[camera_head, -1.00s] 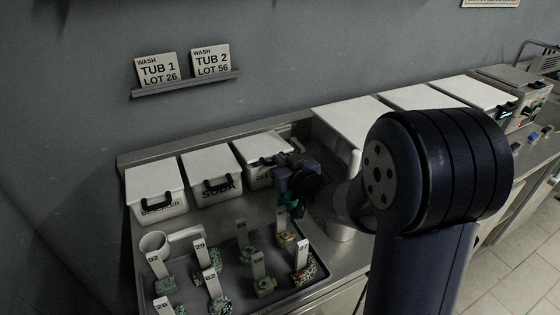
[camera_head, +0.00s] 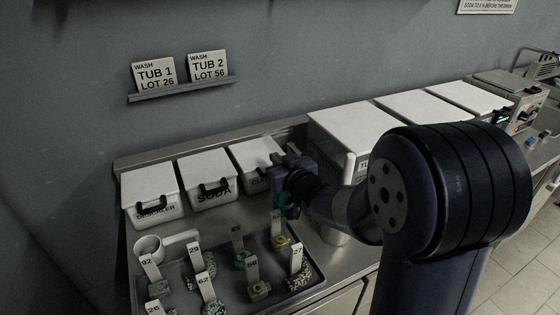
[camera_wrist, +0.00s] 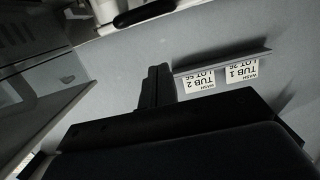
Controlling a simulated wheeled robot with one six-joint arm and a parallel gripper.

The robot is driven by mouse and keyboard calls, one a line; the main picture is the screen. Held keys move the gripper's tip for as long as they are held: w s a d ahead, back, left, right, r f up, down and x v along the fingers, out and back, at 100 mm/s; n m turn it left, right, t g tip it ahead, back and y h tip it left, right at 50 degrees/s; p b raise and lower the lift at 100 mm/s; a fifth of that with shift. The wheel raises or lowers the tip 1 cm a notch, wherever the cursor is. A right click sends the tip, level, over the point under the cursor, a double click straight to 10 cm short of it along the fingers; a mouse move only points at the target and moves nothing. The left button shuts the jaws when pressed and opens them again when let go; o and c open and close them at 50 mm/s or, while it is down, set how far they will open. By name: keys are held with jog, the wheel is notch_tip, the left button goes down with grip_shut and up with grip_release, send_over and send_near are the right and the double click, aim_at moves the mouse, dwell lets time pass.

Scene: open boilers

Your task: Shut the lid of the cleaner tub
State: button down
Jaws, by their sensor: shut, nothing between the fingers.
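The cleaner tub (camera_head: 257,182) is the third small white tub from the left on the steel counter. Its white lid (camera_head: 254,151) appears to lie flat across the top. Its right front corner, handle and most of its label are hidden behind my gripper (camera_head: 280,158). My gripper is shut and empty, at the tub's front right edge; I cannot tell whether it touches the lid. In the wrist view my closed fingers (camera_wrist: 156,85) point toward the wall, and a dark handle on a white surface shows at the top edge.
The descaler tub (camera_head: 152,210) and soda tub (camera_head: 211,193) stand to the left, lids down. Larger white tubs (camera_head: 345,124) stand to the right. In front is a tray (camera_head: 188,292) with several numbered tags and a white mug (camera_head: 149,247). Wall signs (camera_head: 208,66) are above.

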jog(key=b+v, duration=0.1)
jog(key=v, duration=0.9)
jog(key=shift+s+r, duration=0.15)
jog(key=shift+r, duration=0.05)
jog(key=w+a+f+b, duration=0.1)
jog(key=w+a+f, duration=0.3)
jog(key=w, duration=0.6)
jog(key=shift+f, duration=0.4)
jog(key=shift+r, duration=0.1)
